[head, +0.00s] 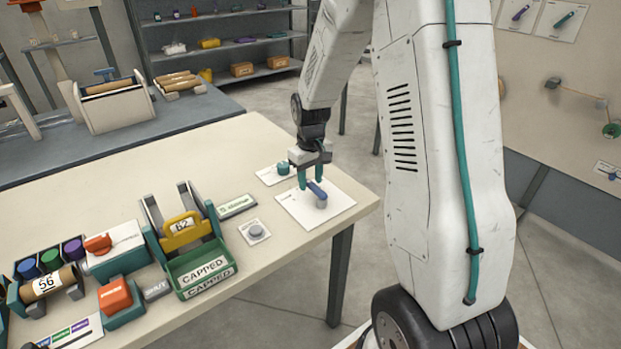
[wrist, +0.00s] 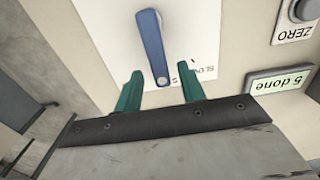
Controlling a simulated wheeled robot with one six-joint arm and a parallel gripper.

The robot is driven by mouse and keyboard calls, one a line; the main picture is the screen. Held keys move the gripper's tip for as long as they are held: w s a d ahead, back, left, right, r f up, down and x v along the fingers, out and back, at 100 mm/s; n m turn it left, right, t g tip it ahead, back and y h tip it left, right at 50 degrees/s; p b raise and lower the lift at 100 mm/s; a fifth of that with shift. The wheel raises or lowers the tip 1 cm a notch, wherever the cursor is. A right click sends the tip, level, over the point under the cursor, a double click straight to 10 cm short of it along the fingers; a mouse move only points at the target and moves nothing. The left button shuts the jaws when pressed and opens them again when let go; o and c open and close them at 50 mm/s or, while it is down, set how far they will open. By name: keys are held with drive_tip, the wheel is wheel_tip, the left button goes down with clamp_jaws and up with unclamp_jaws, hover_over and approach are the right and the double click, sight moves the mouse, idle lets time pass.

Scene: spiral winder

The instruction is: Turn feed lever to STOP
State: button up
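The feed lever is a blue bar (head: 316,190) on a white card (head: 340,205) near the right end of the table. A grey round post shows at its near end. In the wrist view the blue lever (wrist: 152,45) runs down the white card (wrist: 105,25), its lower end between my fingertips. My gripper (head: 310,183) points down over the lever's far end. Its two teal fingers (wrist: 158,72) are apart, one on each side of the lever, with gaps visible. Part of the card's lettering, seemingly "SLOW", shows upside down beside the right finger; other markings are hidden or unreadable.
A teal knob (head: 283,168) on a small card stands just behind my gripper. To the left are a grey ZERO button (head: 257,231), a green "5 done" display (head: 236,206) and a green CAPPED bin (head: 200,270). The table's right edge lies close to the lever card.

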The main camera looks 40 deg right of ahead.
sight(311, 184)
wheel_tip(311, 184, up, 8)
drive_tip(key=shift+f, duration=0.1)
idle(0.4)
idle(0.5)
drive_tip(key=shift+s, duration=0.25)
drive_tip(key=s+a+r, duration=0.4)
drive_tip(key=s, duration=0.5)
drive_tip(key=s+a+r+t, duration=0.1)
drive_tip(key=s+a+r, duration=0.3)
drive_tip(key=s, duration=0.6)
drive_tip(key=s+a+r, duration=0.5)
drive_tip(key=s+a, duration=0.1)
drive_tip(key=s, duration=0.3)
drive_tip(key=shift+s, duration=0.25)
drive_tip(key=shift+a+r, duration=0.1)
